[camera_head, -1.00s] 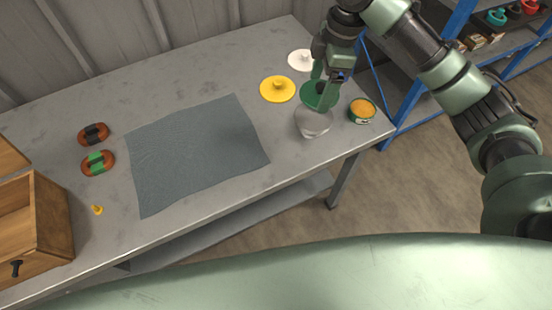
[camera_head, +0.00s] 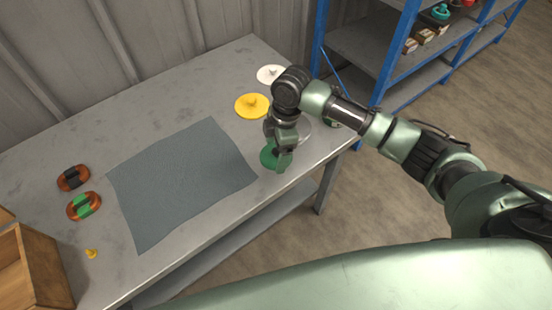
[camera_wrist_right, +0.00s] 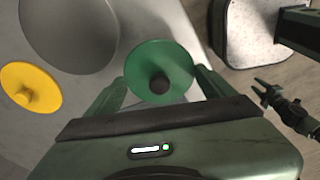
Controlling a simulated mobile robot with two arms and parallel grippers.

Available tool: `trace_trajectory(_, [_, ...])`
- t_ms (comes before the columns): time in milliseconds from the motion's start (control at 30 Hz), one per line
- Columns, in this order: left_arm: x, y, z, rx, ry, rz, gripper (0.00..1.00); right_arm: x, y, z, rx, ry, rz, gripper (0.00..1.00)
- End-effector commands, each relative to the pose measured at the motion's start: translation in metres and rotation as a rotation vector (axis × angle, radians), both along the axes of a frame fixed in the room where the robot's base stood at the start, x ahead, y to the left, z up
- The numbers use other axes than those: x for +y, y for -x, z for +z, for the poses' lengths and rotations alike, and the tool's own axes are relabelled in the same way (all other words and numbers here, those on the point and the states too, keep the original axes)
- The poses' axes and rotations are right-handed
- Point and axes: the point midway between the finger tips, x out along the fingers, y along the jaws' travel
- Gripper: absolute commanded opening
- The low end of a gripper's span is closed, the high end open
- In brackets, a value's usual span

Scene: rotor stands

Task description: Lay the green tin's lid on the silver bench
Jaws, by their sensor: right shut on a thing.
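My right gripper (camera_head: 283,163) is shut on the green tin's lid (camera_head: 267,157), a flat green disc. The wrist view shows the lid (camera_wrist_right: 165,58) between the fingers, with its dark round knob towards the camera. The lid is over the silver bench (camera_head: 205,85), near its front edge and just right of the cloth. I cannot tell whether it touches the bench. The green tin (camera_head: 334,123) is mostly hidden behind my right arm. A small claw at the right of the wrist view looks like my left gripper (camera_wrist_right: 262,89); its jaws are too small to judge.
A grey-blue cloth (camera_head: 180,180) covers the bench's middle. A yellow lid (camera_head: 252,106), a white lid (camera_head: 270,74) and a partly hidden grey bowl (camera_head: 304,128) are near the lid. Two oval items, a yellow cone (camera_head: 91,253) and a wooden box (camera_head: 35,270) stand left. Blue-framed shelves (camera_head: 372,50) stand behind.

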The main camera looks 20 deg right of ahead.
Motion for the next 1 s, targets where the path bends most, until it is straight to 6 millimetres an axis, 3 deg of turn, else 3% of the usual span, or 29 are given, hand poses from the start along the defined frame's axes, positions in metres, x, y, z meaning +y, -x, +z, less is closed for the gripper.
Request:
trace_trajectory(167, [0.002, 0.000, 0.001, 0.001, -0.002, 0.002, 0.36, 0.000, 0.000, -0.011, 0.000, -0.001, 0.000, 0.43])
trace_trajectory(433, [0.002, 0.000, 0.002, 0.001, -0.002, 0.002, 0.36, 0.000, 0.000, -0.047, 0.000, -0.001, 0.000, 0.43])
trace_trajectory(800, [0.000, 0.001, 0.001, 0.001, 0.000, 0.002, 0.36, 0.000, 0.000, -0.052, -0.001, -0.001, 0.000, 0.43])
trace_trajectory(833, [-0.001, 0.001, 0.001, 0.001, 0.001, 0.002, 0.36, 0.000, 0.000, -0.052, -0.001, -0.001, 0.000, 0.89])
trace_trajectory(900, [-0.001, 0.001, 0.001, 0.001, 0.001, 0.001, 0.36, 0.000, 0.000, -0.052, -0.001, -0.001, 0.000, 1.00])
trace_trajectory(1000, [-0.002, 0.001, 0.001, 0.001, 0.002, 0.001, 0.36, 0.000, 0.000, -0.052, -0.001, -0.001, 0.000, 1.00])
